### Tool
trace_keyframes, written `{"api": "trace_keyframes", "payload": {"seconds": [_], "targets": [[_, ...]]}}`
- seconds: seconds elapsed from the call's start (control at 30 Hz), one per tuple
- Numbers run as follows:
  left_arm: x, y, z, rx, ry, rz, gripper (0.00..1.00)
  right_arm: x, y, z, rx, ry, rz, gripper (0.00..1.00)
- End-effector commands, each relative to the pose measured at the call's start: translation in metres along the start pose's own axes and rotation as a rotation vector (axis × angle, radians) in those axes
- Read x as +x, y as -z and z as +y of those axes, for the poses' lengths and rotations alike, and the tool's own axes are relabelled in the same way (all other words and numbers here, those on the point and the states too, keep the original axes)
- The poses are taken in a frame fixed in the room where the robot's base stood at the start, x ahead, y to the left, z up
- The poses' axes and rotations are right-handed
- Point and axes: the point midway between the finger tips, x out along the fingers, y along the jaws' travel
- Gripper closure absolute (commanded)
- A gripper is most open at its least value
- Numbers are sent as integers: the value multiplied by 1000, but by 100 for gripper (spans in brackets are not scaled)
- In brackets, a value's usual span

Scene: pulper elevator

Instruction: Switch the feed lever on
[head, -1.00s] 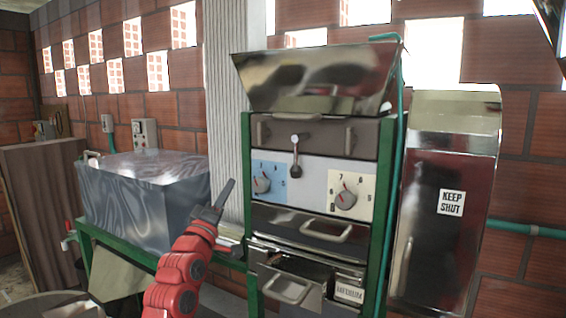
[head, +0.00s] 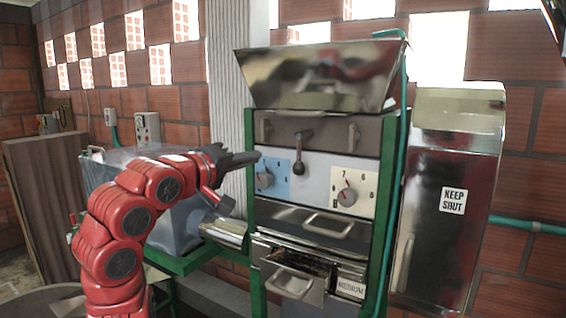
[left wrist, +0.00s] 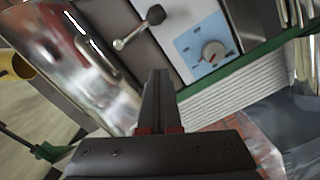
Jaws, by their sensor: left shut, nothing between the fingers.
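The feed lever (head: 299,158) is a dark lever with a round knob, on the upper front of the green-framed machine. It hangs down from its pivot in the head view. The left wrist view also shows the lever (left wrist: 138,29), with its knob at the upper right. My left gripper (head: 256,156) is shut and empty, left of the lever and apart from it. Its fingers point right, in front of the blue dial plate's upper left edge. In the left wrist view the closed fingers (left wrist: 160,77) point up, below the lever. My right gripper is not in view.
A blue-plate dial (head: 265,181) and a cream-plate dial (head: 347,197) sit below the lever. Drawer handles (head: 328,226) project lower down. A shiny hopper (head: 320,78) overhangs the panel. A cabinet marked KEEP SHUT (head: 452,200) stands right; a metal tub (head: 175,225) stands left.

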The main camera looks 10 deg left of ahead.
Motion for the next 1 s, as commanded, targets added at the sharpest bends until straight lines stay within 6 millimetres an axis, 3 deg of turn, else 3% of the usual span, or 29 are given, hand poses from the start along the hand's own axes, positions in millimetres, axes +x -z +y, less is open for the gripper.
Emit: {"api": "trace_keyframes", "payload": {"seconds": [0.17,0.67,1.0], "targets": [[14,0,3,-3,1,-4,100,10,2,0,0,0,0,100],[101,0,4,-3,1,-4,100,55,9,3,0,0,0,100],[90,-28,2,2,0,0,100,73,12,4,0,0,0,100]]}}
